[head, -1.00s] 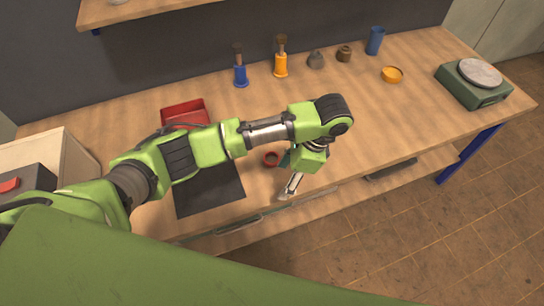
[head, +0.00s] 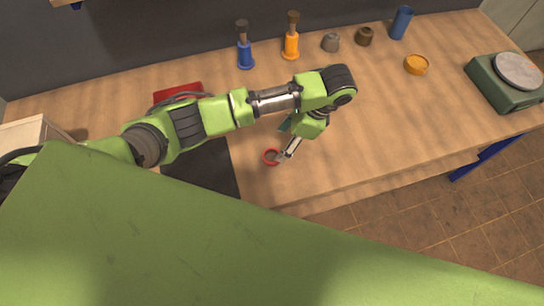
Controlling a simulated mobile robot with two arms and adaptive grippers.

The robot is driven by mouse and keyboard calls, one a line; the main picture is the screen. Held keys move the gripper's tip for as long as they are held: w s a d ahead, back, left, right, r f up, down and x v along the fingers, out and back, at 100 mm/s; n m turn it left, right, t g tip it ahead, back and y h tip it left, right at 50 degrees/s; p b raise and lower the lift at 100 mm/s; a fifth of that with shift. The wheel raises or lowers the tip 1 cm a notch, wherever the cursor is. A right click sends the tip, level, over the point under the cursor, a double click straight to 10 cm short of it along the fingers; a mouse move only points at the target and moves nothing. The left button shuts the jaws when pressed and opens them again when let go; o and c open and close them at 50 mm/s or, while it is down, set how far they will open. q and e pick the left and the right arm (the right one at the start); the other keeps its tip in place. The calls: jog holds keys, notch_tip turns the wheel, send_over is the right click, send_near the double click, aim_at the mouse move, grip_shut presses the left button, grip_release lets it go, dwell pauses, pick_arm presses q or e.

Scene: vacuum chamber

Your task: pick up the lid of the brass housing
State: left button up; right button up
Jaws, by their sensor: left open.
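My left gripper (head: 283,155) reaches down over the front of the bench, open, with its fingertips right beside a small red ring (head: 270,157). I cannot tell whether they touch it. No piece is plainly a brass housing with a lid. The nearest in colour are a small brown-bronze piece (head: 365,37) at the back and a low round orange-yellow piece (head: 416,65) to its right. Both stand well away from the gripper. A teal thing (head: 285,125) is partly hidden behind my left wrist. My right gripper is not in view.
Along the back stand a blue piece (head: 245,55) and an orange piece (head: 291,44) with dark tops, a grey piece (head: 330,42) and a blue cup (head: 401,22). A green scale (head: 503,93) is at right. A red tray (head: 178,91) and dark mat (head: 207,170) lie left.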

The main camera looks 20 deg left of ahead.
aim_at(269, 158)
pick_arm(q)
jog(key=shift+x, duration=0.85)
jog(key=shift+a+f, duration=0.15)
jog(key=shift+f, duration=0.2)
jog(key=shift+w+f, duration=0.15)
jog(key=shift+f, duration=0.05)
jog(key=shift+s+a+f+p, duration=0.15)
jog(key=shift+f+p, duration=0.1)
jog(key=shift+f, duration=0.1)
jog(key=shift+s+a+f+p, duration=0.15)
jog(key=shift+f+p, duration=0.1)
jog(key=shift+f, duration=0.1)
jog(key=x, duration=0.2)
jog(key=shift+s+f+p, duration=0.2)
jog(key=shift+f+p, duration=0.1)
jog(key=shift+a+f, duration=0.1)
jog(key=shift+f, duration=0.4)
jog(key=c, duration=0.9)
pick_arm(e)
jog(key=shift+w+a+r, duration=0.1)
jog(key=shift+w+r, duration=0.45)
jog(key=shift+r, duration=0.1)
